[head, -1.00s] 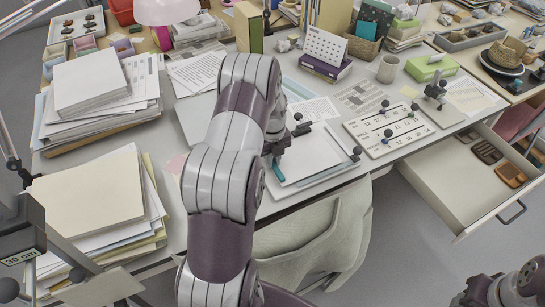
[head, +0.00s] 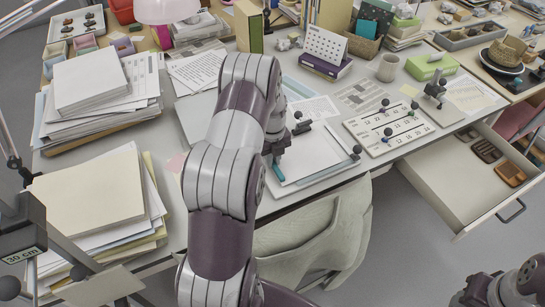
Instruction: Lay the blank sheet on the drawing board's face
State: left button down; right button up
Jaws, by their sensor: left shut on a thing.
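The blank sheet (head: 312,152) is white and lies over the face of the drawing board (head: 318,177), at the front edge of the desk in the middle of the head view. My left gripper (head: 278,172), with teal fingertips, is shut on the sheet at its left side, low over the board. My left forearm hides the board's left part and much of the gripper. A dark-knobbed straight bar (head: 341,140) lies along the right side of the board. Part of my right arm shows at the bottom right corner; its fingertips do not show.
A calendar-like board (head: 390,129) with dark knobs lies right of the drawing board. An open drawer (head: 450,185) juts out at the right. Paper stacks (head: 92,82) and folders (head: 88,190) fill the left. A chair (head: 315,235) stands in front.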

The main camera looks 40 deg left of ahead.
pick_arm(q)
jog(key=shift+f, duration=0.25)
dwell(0.5)
jog(key=c, duration=0.5)
grip_release()
jog(key=shift+c, duration=0.2)
notch_tip(320, 180, up, 7)
jog(key=p, duration=0.6)
jog(key=shift+r, duration=0.1)
